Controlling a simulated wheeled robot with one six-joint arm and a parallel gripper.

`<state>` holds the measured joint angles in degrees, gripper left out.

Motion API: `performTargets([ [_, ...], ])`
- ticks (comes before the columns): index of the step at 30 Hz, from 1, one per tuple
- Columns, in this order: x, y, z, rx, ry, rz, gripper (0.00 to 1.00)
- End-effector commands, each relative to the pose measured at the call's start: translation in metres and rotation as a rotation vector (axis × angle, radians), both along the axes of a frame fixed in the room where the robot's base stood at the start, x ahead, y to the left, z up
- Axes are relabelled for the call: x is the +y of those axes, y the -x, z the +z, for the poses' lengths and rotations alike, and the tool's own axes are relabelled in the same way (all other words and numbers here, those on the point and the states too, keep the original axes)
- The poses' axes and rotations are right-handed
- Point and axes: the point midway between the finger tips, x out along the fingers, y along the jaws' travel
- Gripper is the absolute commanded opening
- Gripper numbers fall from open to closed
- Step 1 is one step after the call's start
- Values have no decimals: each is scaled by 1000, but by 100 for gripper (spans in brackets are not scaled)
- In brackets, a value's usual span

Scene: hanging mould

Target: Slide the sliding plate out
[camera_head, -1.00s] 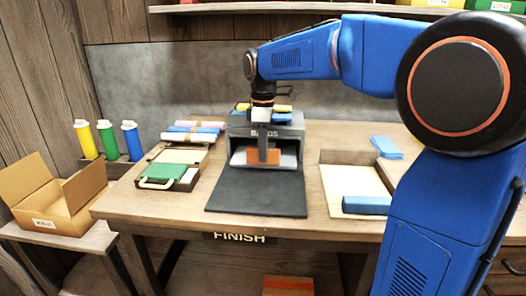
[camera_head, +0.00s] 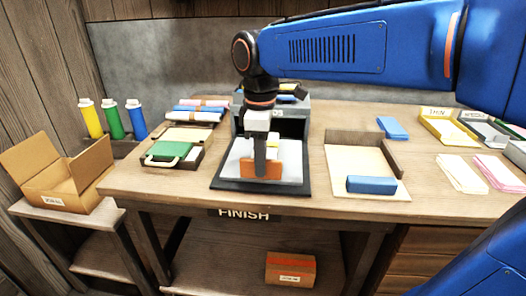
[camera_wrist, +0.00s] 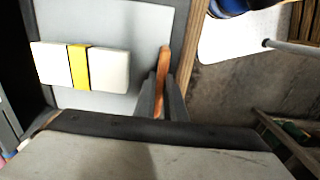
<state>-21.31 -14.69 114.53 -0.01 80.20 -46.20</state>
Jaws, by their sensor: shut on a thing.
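The sliding plate (camera_head: 231,170) is a light grey plate lying on the black mat in front of the dark grey box-shaped machine (camera_head: 297,110). An upright orange-brown handle (camera_head: 250,170) stands at its front edge. My gripper (camera_head: 260,170) points down and is shut on this handle. In the wrist view the plate (camera_wrist: 150,20) fills the top, and the gripper's fingers (camera_wrist: 162,105) pinch the handle (camera_wrist: 163,70). A white block with a yellow band (camera_wrist: 78,66) rests on the plate. In the head view my gripper partly hides the block.
A green-lidded case (camera_head: 165,150) lies left of the mat. A wooden tray (camera_head: 345,165) with a blue block (camera_head: 371,185) lies to the right. Paper stacks and boxes stand at far right. The table's front edge is close to the handle.

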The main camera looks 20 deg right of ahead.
Motion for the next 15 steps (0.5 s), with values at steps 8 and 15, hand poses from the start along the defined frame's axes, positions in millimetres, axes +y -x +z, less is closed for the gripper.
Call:
performTargets([
  [8,7,17,1,0,-1,0,0],
  [15,8,18,0,2,-2,0,0],
])
